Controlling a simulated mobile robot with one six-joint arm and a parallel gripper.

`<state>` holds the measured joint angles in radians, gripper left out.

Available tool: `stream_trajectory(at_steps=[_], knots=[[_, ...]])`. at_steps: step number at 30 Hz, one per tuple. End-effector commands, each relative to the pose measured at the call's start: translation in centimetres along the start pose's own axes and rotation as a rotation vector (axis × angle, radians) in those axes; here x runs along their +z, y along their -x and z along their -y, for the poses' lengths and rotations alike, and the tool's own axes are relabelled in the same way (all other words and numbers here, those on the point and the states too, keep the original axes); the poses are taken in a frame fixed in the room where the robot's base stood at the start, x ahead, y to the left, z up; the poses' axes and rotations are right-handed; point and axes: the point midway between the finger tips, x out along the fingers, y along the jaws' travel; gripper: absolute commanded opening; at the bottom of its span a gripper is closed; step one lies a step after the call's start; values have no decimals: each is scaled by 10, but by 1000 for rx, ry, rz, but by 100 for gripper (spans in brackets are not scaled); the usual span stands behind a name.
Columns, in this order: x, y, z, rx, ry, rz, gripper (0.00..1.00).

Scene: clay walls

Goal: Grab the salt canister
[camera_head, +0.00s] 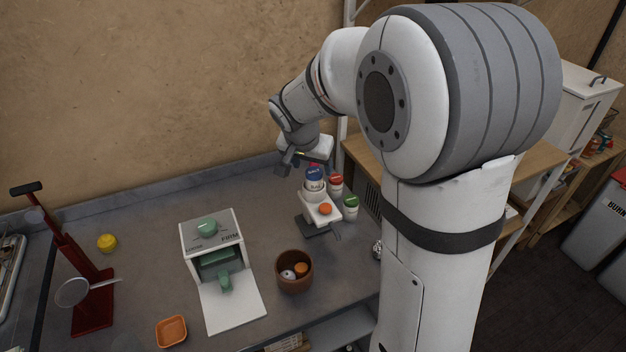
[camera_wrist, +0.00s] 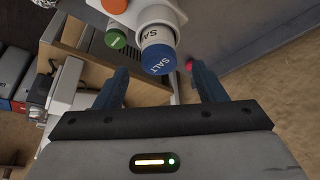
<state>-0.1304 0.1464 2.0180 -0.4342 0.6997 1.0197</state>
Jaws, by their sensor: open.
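The salt canister (camera_head: 315,180) is white with a blue lid marked "SALT" and stands among other canisters near the back right of the grey counter. In the wrist view the salt canister (camera_wrist: 157,54) shows its blue lid just ahead of the jaws, roughly midway between them. My gripper (camera_head: 300,160) is above and slightly left of the canister in the head view. In the wrist view my gripper (camera_wrist: 158,85) has its two fingers apart with nothing between them. The canister's lower part is partly hidden in both views.
A red-lidded canister (camera_head: 336,182) and a green-lidded canister (camera_head: 351,204) stand close on the right. A white stand with an orange button (camera_head: 325,209) is just in front. A brown bowl (camera_head: 294,272) and a white machine (camera_head: 212,250) are nearer. The wall is behind.

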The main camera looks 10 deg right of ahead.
Motion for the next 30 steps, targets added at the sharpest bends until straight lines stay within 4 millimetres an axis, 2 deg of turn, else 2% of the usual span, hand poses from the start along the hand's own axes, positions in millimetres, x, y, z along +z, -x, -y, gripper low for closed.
stream_trajectory(at_steps=[6,9,18,30], knots=[[4,-32,-1,3,2,3,64],[4,-43,0,1,2,2,64],[4,-47,0,0,3,1,63],[4,-46,0,-1,3,1,30]])
